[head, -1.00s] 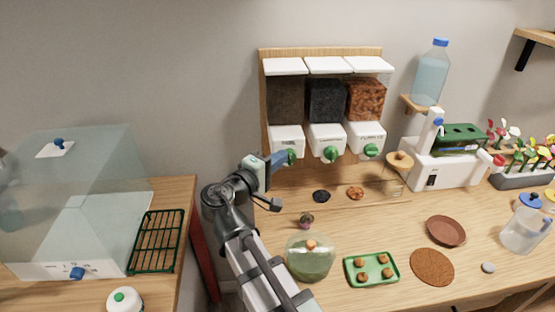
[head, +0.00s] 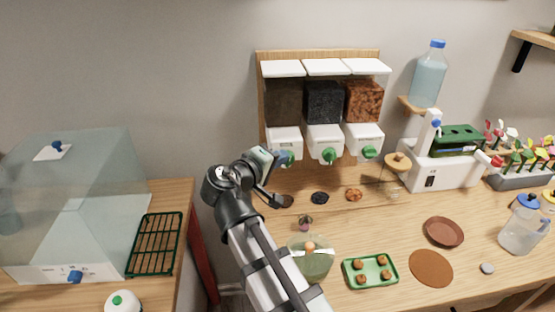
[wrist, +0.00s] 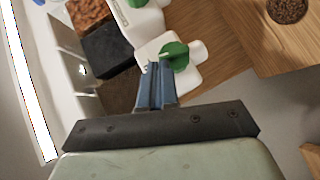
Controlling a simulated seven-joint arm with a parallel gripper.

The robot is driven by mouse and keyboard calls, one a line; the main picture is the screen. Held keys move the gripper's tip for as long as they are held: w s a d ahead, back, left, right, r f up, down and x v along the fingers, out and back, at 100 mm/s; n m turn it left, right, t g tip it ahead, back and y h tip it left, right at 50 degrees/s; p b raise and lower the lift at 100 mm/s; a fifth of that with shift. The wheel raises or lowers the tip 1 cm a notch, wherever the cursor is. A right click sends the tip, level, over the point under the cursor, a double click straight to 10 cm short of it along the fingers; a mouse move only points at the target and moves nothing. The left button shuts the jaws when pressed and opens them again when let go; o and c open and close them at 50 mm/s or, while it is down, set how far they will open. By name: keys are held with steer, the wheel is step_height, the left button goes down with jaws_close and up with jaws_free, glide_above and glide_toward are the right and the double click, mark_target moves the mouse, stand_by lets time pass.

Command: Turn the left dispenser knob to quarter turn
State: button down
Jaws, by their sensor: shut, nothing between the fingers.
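The left dispenser (head: 284,139) hangs on the wooden board at the left of a row of three. Its green knob (head: 289,160) is partly hidden by my gripper (head: 280,157) in the head view. In the wrist view, my blue fingers (wrist: 157,72) are shut with nothing between them. Their tips lie against or right beside the green knob (wrist: 175,54), on its left side; I cannot tell if they touch. The knob's handle looks tilted there, but its exact angle is unclear. The dispenser's white body (wrist: 183,80) shows around the knob.
The middle knob (head: 329,155) and right knob (head: 369,152) sit close on the right. Small dark, black and orange-brown piles (head: 354,195) lie on the counter below. A glass vessel (head: 312,264) and a green tray (head: 370,272) stand in front.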

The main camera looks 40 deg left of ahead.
steer(key=w+d+m+g+y, duration=0.1)
steer(key=m+g, duration=0.1)
steer(key=w+d+m+g+y, duration=0.1)
steer(key=m+g+y, duration=0.1)
steer(key=g, duration=0.1)
steer(key=w+d+m+g+y, duration=0.1)
steer(key=g+y, duration=0.1)
steer(key=g, duration=0.1)
steer(key=shift+r+m, duration=0.35)
steer(key=shift+m, duration=0.05)
steer(key=shift+w+d, duration=0.1)
steer(key=shift+w, duration=0.05)
stand_by(0.5)
steer(key=shift+r, duration=0.1)
stand_by(0.4)
steer(key=shift+r, duration=0.7)
steer(key=shift+r, duration=0.1)
